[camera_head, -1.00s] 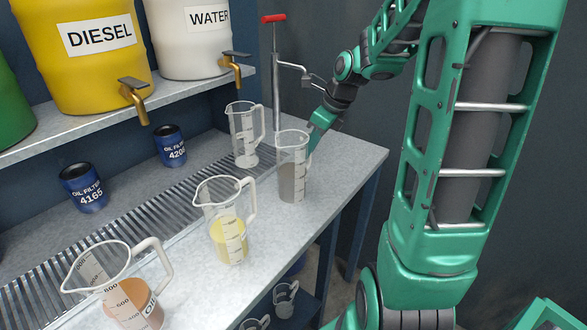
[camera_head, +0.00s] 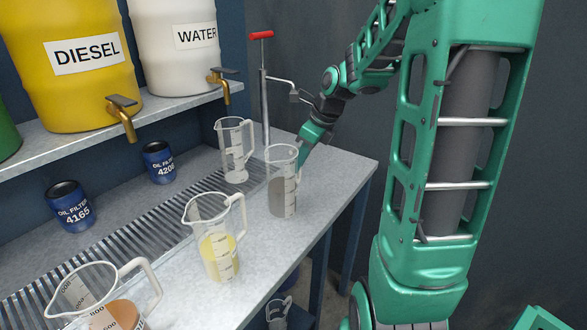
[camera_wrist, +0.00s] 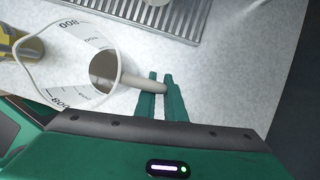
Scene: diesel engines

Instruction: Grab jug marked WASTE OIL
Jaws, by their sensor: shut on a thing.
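A clear measuring jug of grey-brown liquid (camera_head: 283,190) stands upright on the workbench (camera_head: 335,180), right of the other jugs. No WASTE OIL marking is legible on it. My gripper (camera_wrist: 163,82) is shut on this jug's handle (camera_wrist: 140,82), with the green fingers on either side of it in the wrist view. In the head view, my gripper comes in from behind at the right and its fingertips are partly hidden by the jug. From above, the jug (camera_wrist: 77,62) shows its round rim and dark liquid.
A jug of yellow liquid (camera_head: 217,255), a jug of orange-brown liquid (camera_head: 118,312) and a clear jug (camera_head: 235,150) stand nearby. A drain grate (camera_head: 130,222) runs behind. Oil filter cans (camera_head: 70,206) stand beyond it. Diesel (camera_head: 85,60) and water (camera_head: 178,50) barrels sit on the shelf.

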